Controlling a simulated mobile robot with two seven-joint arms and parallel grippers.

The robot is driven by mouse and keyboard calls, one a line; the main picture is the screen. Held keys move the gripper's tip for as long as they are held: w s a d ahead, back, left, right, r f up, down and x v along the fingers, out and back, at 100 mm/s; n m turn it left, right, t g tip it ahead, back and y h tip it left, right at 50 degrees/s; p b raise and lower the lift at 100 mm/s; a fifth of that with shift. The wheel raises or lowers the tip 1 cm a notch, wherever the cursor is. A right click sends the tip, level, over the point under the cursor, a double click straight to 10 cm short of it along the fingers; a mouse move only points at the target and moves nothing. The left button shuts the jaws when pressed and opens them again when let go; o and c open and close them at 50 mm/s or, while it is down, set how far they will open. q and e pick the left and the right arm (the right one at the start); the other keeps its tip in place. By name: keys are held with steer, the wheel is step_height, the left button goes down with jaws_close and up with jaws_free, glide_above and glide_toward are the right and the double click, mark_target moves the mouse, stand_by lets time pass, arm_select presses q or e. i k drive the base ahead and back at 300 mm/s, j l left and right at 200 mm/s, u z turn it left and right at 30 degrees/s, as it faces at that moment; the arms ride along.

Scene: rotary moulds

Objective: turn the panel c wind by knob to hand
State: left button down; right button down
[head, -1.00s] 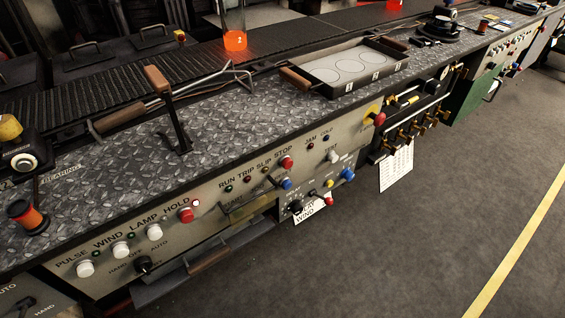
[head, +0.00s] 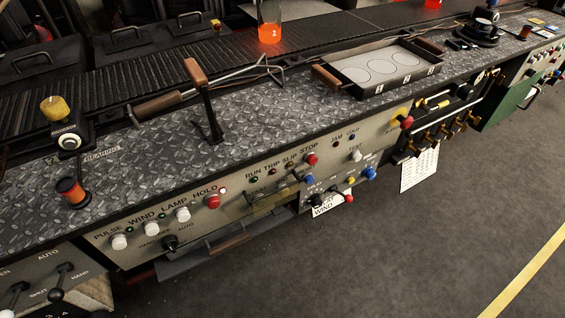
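A grey panel (head: 128,262) on the bench front carries a black selector knob (head: 170,243) with HAND lettering at its left and AUTO at its upper right. Its pointer is too small to read. White buttons (head: 150,229) marked PULSE, WIND and LAMP and a red HOLD button (head: 212,202) sit above it. Another grey panel (head: 22,270) at the lower left has black levers (head: 57,294) near AUTO, HAND and SHUT lettering. I cannot read which panel is c. Neither of my grippers is in view.
The diamond-plate bench top (head: 260,130) holds an upright wooden-handled lever (head: 205,100), an orange spool (head: 72,192) and a tray (head: 385,70) with rings. A WIND tag (head: 326,207) and a paper sheet (head: 419,168) hang from the front. The floor (head: 400,250) before the bench is clear.

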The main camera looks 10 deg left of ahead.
mark_target(171, 242)
steer(key=k+j+u, duration=0.1)
steer(key=u, duration=1.1)
